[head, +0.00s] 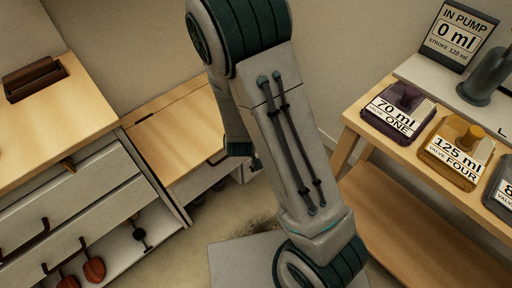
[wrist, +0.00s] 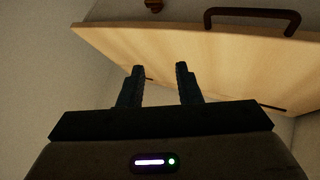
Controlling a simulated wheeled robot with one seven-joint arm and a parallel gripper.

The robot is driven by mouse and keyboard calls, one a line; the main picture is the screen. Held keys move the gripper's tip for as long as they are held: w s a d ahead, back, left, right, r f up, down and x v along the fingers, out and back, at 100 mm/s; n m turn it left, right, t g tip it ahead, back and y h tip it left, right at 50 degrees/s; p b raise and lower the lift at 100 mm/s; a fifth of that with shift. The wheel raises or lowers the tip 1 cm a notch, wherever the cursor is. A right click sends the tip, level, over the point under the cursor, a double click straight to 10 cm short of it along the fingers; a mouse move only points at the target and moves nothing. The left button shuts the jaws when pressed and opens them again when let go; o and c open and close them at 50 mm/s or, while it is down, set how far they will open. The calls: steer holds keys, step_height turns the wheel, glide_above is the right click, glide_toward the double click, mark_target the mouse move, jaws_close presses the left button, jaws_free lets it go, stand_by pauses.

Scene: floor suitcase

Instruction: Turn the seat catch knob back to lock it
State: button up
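In the wrist view a small brown knob (wrist: 153,5) shows at the top edge, partly cut off; I take it to be the seat catch knob, but its turn cannot be told. Below it is a pale wooden panel (wrist: 225,65), apparently the seat lid, with a dark bar handle (wrist: 253,18). My gripper (wrist: 160,70) is open and empty, its two dark fingers apart in front of the panel. In the head view the low wooden seat (head: 175,125) stands in the corner, partly hidden by my arm. The knob cannot be made out there.
A drawer cabinet (head: 75,195) with dark handles stands at the left, a dark wooden box (head: 35,80) on top. At the right a wooden table (head: 352,120) carries a purple container (head: 398,112), an amber container (head: 458,150) and a pump sign (head: 457,35).

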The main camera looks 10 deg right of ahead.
step_height(320, 180, down, 20)
steer(key=s+d+r+n+t+h+b, duration=0.1)
steer(key=s+d+n+t+h+b, duration=0.15)
steer(key=n+t+b, duration=0.95)
steer(key=w+d+g+b, duration=0.1)
steer(key=w+b, duration=0.2)
steer(key=w, duration=0.3)
steer(key=w+d+m+g+b, duration=0.1)
steer(key=w+d+g+b, duration=0.1)
steer(key=w, duration=0.5)
steer(key=shift+d+f+b, duration=0.15)
steer(key=shift+b, duration=0.3)
steer(key=shift+w, duration=0.1)
jaws_close()
